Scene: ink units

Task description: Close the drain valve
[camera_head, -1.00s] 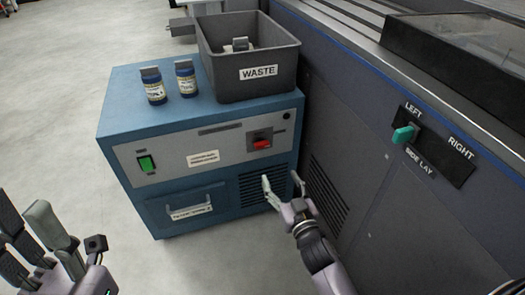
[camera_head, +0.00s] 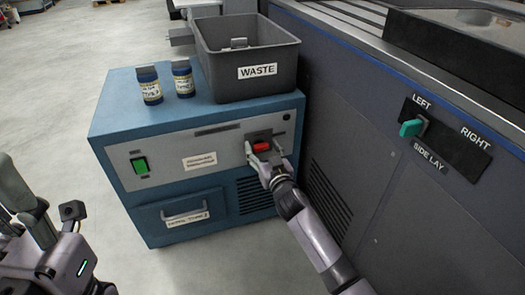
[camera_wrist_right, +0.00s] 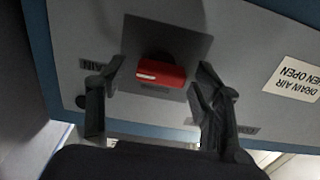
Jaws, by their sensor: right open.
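The drain valve's red handle (camera_head: 261,146) sits on a dark plate (camera_head: 259,135) on the grey front panel of the blue unit (camera_head: 120,115). In the right wrist view the red handle (camera_wrist_right: 162,74) lies crosswise between my fingers. My right gripper (camera_head: 263,150) is open in front of the valve, one finger on each side of the handle; in the wrist view the fingers (camera_wrist_right: 160,67) show gaps to it. A label (camera_wrist_right: 297,78) beside it reads upside down "DRAIN AIR WHEN OPEN". My left gripper (camera_head: 17,205) is at the lower left, partly cut off, its fingers apart.
A grey WASTE bin (camera_head: 247,88) and two ink bottles (camera_head: 149,86) (camera_head: 183,78) stand on the unit. A green switch (camera_head: 140,166) is left of the valve. The dark machine (camera_head: 370,130) with a green lever (camera_head: 411,128) stands close on the right.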

